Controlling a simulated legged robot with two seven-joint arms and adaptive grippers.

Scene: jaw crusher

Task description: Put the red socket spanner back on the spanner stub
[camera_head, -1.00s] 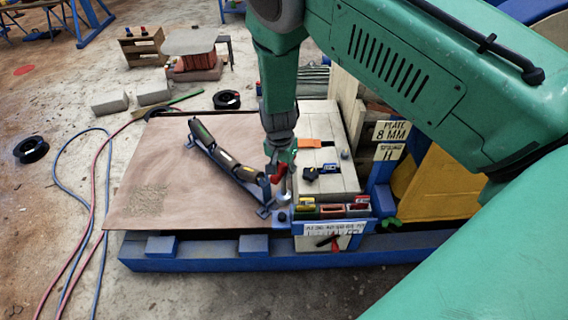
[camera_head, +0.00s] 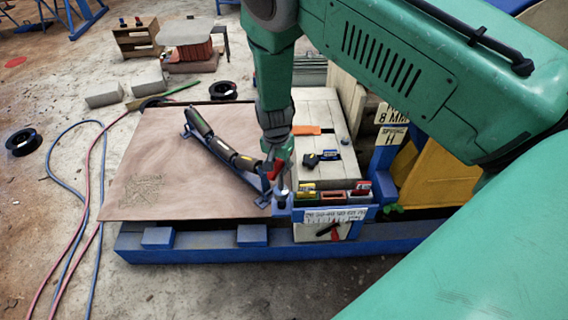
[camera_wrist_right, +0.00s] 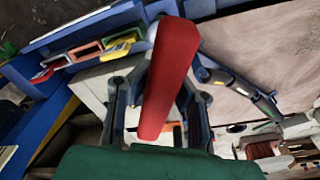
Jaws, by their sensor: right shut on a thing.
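The red socket spanner (camera_head: 276,171) is held in my right gripper (camera_head: 279,160), beside the front left corner of the wooden-topped bench. In the right wrist view the red spanner (camera_wrist_right: 170,80) stands between the two dark fingers of the right gripper (camera_wrist_right: 155,100), which are shut on it. In the head view its lower end is close above a small blue block (camera_head: 282,204) with a dark round piece at the bench corner. I cannot tell whether this is the spanner stub or whether they touch. My left gripper is not in view.
A rack of coloured pieces (camera_head: 331,195) and a scale plate with a red pointer (camera_head: 334,217) are just right of the spanner. A dark roller bar (camera_head: 222,148) lies left over a brown sheet (camera_head: 150,165). An orange piece (camera_head: 306,130) lies on the bench top.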

